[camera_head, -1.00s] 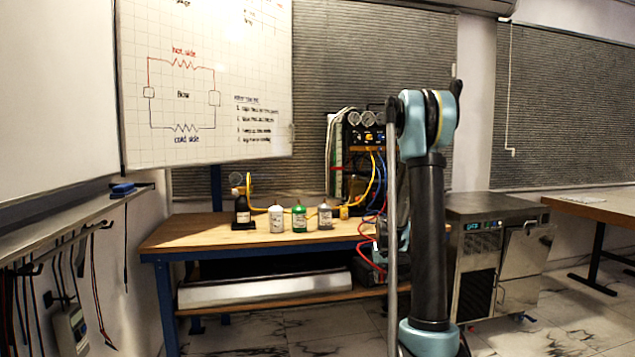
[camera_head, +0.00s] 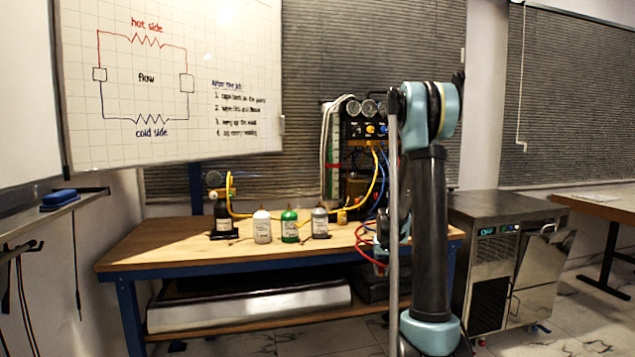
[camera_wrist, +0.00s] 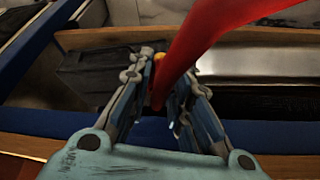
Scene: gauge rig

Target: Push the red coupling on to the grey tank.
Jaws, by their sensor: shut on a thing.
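The grey tank (camera_head: 320,223) stands upright on the wooden bench, the rightmost in the row of small tanks. My gripper (camera_wrist: 166,75) is shut on the red coupling (camera_wrist: 161,88), on the end of a thick red hose (camera_wrist: 215,25). The hose runs from between the fingers to the upper right and hides part of the grip. In the head view the red hose (camera_head: 364,240) hangs in loops at the bench's right part, right of the grey tank and apart from it. My arm hides the gripper there.
The gauge rig (camera_head: 362,130) stands behind. The front of the bench (camera_head: 190,257) is clear. A metal cabinet (camera_head: 490,255) stands right.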

